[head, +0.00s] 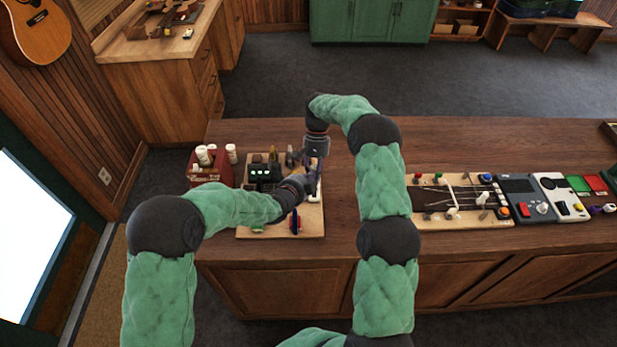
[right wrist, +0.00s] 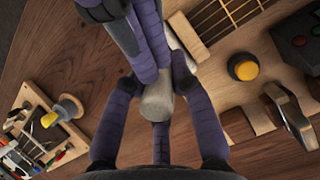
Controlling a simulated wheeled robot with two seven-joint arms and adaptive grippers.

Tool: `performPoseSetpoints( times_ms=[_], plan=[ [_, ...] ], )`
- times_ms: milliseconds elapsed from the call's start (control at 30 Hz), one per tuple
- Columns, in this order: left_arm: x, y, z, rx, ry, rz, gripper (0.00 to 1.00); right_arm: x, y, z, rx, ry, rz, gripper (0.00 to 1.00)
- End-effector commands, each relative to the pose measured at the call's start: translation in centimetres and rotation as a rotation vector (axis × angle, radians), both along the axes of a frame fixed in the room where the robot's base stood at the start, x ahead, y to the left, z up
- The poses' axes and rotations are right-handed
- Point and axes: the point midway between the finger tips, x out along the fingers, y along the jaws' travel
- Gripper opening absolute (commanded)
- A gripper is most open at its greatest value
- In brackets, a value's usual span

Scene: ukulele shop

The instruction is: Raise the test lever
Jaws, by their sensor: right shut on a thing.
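A pale, round-ended bar (right wrist: 158,102) lies between the purple fingers of my right gripper (right wrist: 157,110) in the right wrist view. I cannot tell for sure whether it is the test lever. In the head view my right gripper (head: 315,165) reaches down over the right edge of the small wooden board (head: 262,231). My left gripper (head: 304,183) is close beside it, low over the same board. Purple fingers of my left gripper (right wrist: 140,45) lie against or beside the bar in the right wrist view. Whether they grip it is hidden.
A black box with green lights (head: 264,173) is on the board. A red holder with white bottles (head: 207,168) stands to its left. A stringed board (head: 450,204) and grey and white devices (head: 522,197) lie to the right. In the right wrist view a yellow button (right wrist: 244,68) is nearby.

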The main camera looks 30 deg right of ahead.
Motion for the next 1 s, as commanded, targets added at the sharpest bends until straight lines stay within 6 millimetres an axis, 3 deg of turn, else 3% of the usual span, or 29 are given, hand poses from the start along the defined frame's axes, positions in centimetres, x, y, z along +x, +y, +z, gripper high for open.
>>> performPoseSetpoints(
  times_ms=[867,900,967,1000],
  plan=[
    [1.1,-1.0,0.0,0.026,0.051,0.004,0.0,0.0,0.6,0.3,0.009,0.003,0.001,0.0],
    [1.1,-1.0,0.0,0.026,0.051,0.004,0.0,0.0,0.6,0.3,0.01,0.004,0.001,0.28],
    [1.1,-1.1,0.0,0.026,0.051,0.004,0.0,0.0,0.6,0.3,0.01,0.005,0.001,0.45],
    [1.1,-1.0,0.0,0.026,0.051,0.004,0.0,-0.1,0.6,0.3,0.01,0.005,0.001,0.45]
  ],
)
